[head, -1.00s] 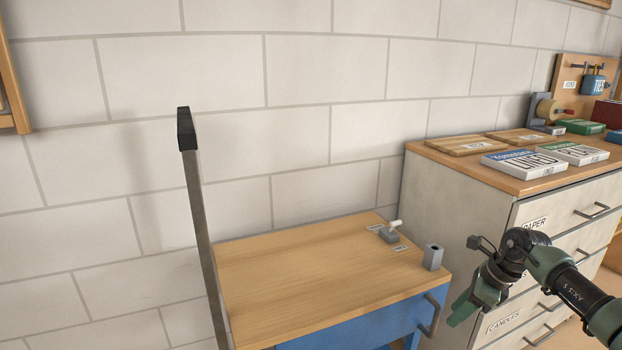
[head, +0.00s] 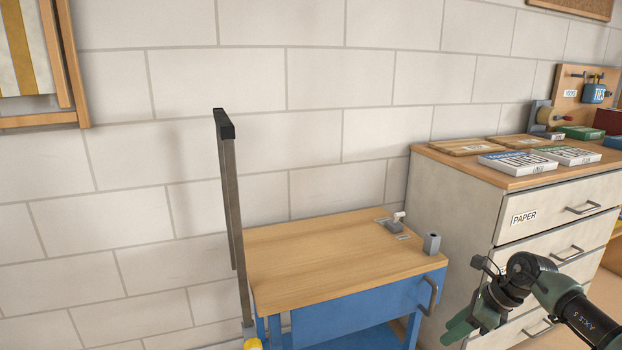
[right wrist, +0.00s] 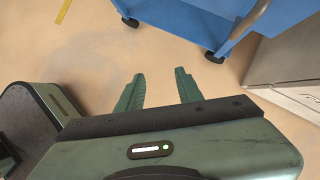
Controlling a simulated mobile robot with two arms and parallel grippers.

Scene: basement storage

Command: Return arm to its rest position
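My right gripper (head: 461,329) is at the lower right of the head view, in front of the cabinet drawers, with its green fingers pointing down and left. In the right wrist view my right gripper (right wrist: 159,74) has its two green fingers apart, with only bare floor between them. It is open and empty. My left gripper is in neither view.
A blue cart with a wooden top (head: 330,262) stands by the wall, with a tall upright post (head: 232,190) at its left. A drawer cabinet (head: 450,195) with boxes on top is at right. In the wrist view the blue cart (right wrist: 185,22) is beyond the fingers.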

